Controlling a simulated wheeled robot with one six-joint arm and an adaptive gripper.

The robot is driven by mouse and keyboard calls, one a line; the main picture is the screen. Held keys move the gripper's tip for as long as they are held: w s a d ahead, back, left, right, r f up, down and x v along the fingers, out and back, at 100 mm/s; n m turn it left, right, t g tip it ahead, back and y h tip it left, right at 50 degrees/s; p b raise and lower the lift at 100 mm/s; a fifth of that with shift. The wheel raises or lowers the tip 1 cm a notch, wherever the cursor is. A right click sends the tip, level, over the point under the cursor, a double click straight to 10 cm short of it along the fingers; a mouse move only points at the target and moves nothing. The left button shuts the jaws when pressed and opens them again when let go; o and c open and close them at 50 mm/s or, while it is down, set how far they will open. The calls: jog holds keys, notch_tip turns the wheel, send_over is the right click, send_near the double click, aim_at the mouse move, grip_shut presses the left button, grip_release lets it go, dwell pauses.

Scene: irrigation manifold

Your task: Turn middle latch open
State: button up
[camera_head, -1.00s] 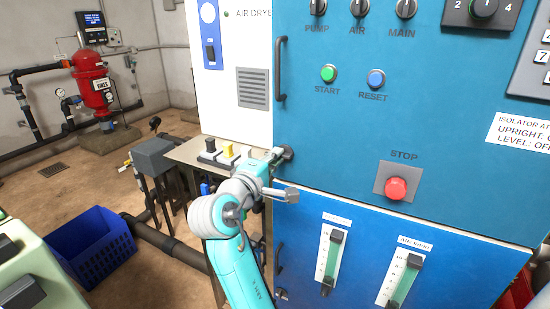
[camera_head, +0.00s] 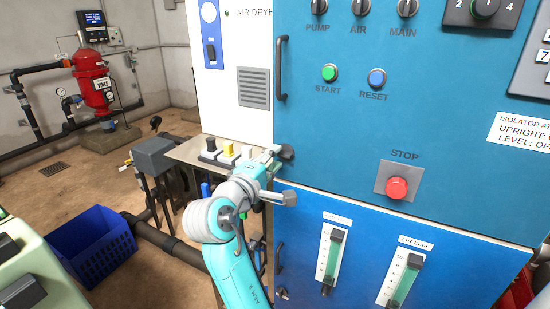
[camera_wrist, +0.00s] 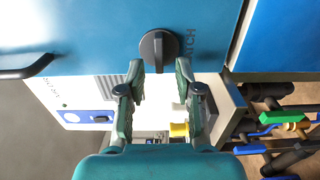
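The latch is a dark grey round knob (camera_wrist: 158,50) with a raised bar across it, on the blue cabinet door. The letters beside it read partly as "LATCH". In the head view the knob (camera_head: 286,152) shows at the door's left edge, just beyond my gripper (camera_head: 272,160). In the wrist view my gripper (camera_wrist: 160,72) is open, with one fingertip on each side of the knob's near edge. Nothing is held between the fingers. I cannot tell whether the fingertips touch the knob.
A dark door handle (camera_head: 281,68) is above the latch. A red stop button (camera_head: 397,188) and flow gauges (camera_head: 331,262) are to the right. A metal shelf (camera_head: 185,153) with black and yellow switches (camera_head: 228,150) stands left of my gripper. A blue crate (camera_head: 98,245) is on the floor.

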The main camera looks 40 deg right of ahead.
jog(key=v, duration=1)
jog(key=shift+a, duration=0.35)
jog(key=shift+s, duration=0.1)
jog(key=s+a+f+n+t+y, duration=0.2)
jog(key=s+f+t+y, duration=0.15)
jog(key=f, duration=0.65)
jog(key=s+a+f+n+t+y, duration=0.2)
jog(key=f+y, duration=0.3)
jog(key=f, duration=0.5)
jog(key=s+a+f+n+t+y, duration=0.2)
jog(key=s+a+f+t+y, duration=0.15)
jog(key=f, duration=0.55)
jog(key=s+a+f+m+y, duration=0.2)
jog(key=s+f, duration=0.1)
jog(key=s, duration=0.4)
jog(key=s+a+f+m+y, duration=0.1)
jog(key=s+a+f+y, duration=0.1)
jog(key=s, duration=0.5)
jog(key=s+r+m, duration=0.2)
jog(key=s+m, duration=0.1)
jog(key=s, duration=0.4)
jog(key=s+r+m+y, duration=0.1)
jog(key=s+m, duration=0.3)
jog(key=s, duration=0.2)
jog(key=shift+s+r, duration=0.4)
